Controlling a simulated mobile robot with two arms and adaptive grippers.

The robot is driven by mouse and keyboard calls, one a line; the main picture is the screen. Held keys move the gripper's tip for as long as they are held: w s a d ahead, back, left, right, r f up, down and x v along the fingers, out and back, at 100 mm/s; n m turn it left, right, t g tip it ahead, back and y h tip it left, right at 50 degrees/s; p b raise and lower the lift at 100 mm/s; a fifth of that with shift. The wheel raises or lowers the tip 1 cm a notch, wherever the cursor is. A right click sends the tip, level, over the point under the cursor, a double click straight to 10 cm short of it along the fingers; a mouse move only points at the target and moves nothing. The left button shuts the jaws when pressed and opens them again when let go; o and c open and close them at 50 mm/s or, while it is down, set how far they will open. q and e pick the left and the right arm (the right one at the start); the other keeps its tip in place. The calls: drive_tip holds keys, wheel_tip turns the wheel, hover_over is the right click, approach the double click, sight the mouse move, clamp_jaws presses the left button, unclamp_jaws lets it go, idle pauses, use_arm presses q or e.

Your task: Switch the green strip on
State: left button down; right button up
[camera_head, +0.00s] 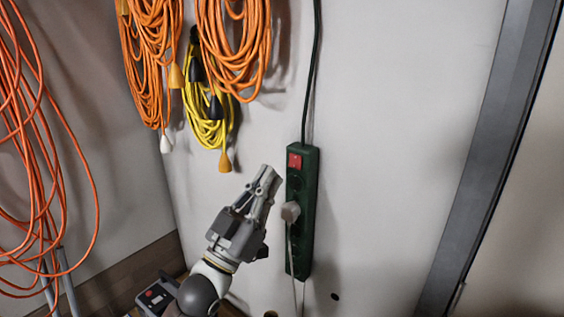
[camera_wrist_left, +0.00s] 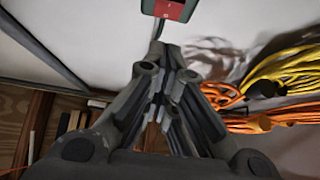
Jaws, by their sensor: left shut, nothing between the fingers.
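A dark green power strip (camera_head: 302,239) hangs upright on the white wall in the head view, with a black cable running up from its top. Its red switch (camera_head: 295,161) is at the strip's upper end. A grey plug (camera_head: 291,211) sits in a socket below the switch, its cord hanging down. My left gripper (camera_head: 269,172) is shut and empty, its tips just left of the strip and slightly below the switch's height. In the left wrist view the gripper (camera_wrist_left: 163,50) points toward the switch (camera_wrist_left: 170,9), which shows at the top edge. My right gripper is out of view.
Coiled orange cords (camera_head: 235,45) and a yellow cord (camera_head: 208,125) hang on the wall left of the strip. More orange cable (camera_head: 45,160) hangs at the far left. A dark metal frame (camera_head: 497,150) stands at the right. The wall between strip and frame is clear.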

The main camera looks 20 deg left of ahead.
sight(295, 155)
use_arm(q)
drive_tip(key=w, duration=0.1)
drive_tip(key=w+d+p, duration=0.1)
drive_tip(key=w, duration=0.2)
drive_tip(key=shift+w+d+f, duration=0.1)
drive_tip(key=shift+d, duration=0.2)
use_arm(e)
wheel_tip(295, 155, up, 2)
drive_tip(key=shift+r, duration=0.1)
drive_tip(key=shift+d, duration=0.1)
use_arm(q)
drive_tip(key=f+t+b, duration=0.1)
drive_tip(key=b, duration=0.2)
drive_tip(key=shift+w+d, duration=0.1)
drive_tip(key=shift+w, duration=0.2)
drive_tip(key=shift+w+r, duration=0.1)
drive_tip(key=shift+r, duration=0.2)
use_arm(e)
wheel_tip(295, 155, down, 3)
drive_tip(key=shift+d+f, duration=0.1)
